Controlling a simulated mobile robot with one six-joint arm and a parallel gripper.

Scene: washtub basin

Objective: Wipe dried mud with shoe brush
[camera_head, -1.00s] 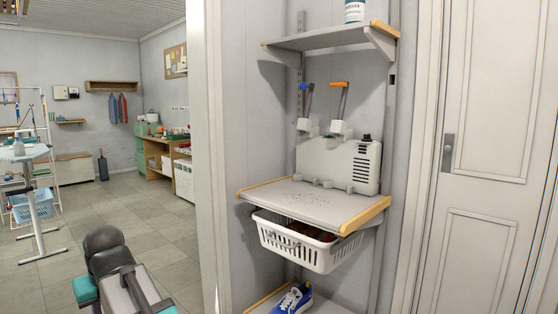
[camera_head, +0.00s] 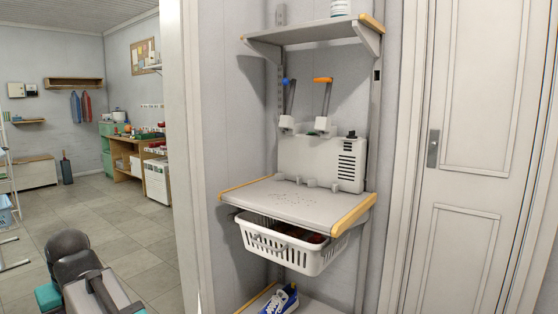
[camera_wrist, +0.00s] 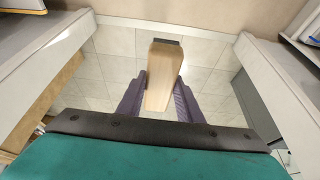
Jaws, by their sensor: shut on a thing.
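In the wrist view my gripper (camera_wrist: 160,88) is shut on a pale wooden block with a dark far end, the shoe brush (camera_wrist: 163,75). The purple fingers grip it from both sides. Its bristles cannot be made out. In the head view, the dried mud (camera_head: 290,197) shows as small dark specks on the light grey work shelf (camera_head: 250,200), which has yellow wooden edges. My gripper and the brush do not show in the head view. Only part of my arm shows at lower left there, apart from the shelf.
A white basket (camera_head: 308,256) hangs beneath the work shelf. A grey unit (camera_head: 325,160) and blue- and orange-handled tools (camera_head: 323,95) stand at the shelf's back. An upper shelf (camera_head: 310,32) overhangs. Open tiled floor (camera_head: 130,225) lies left.

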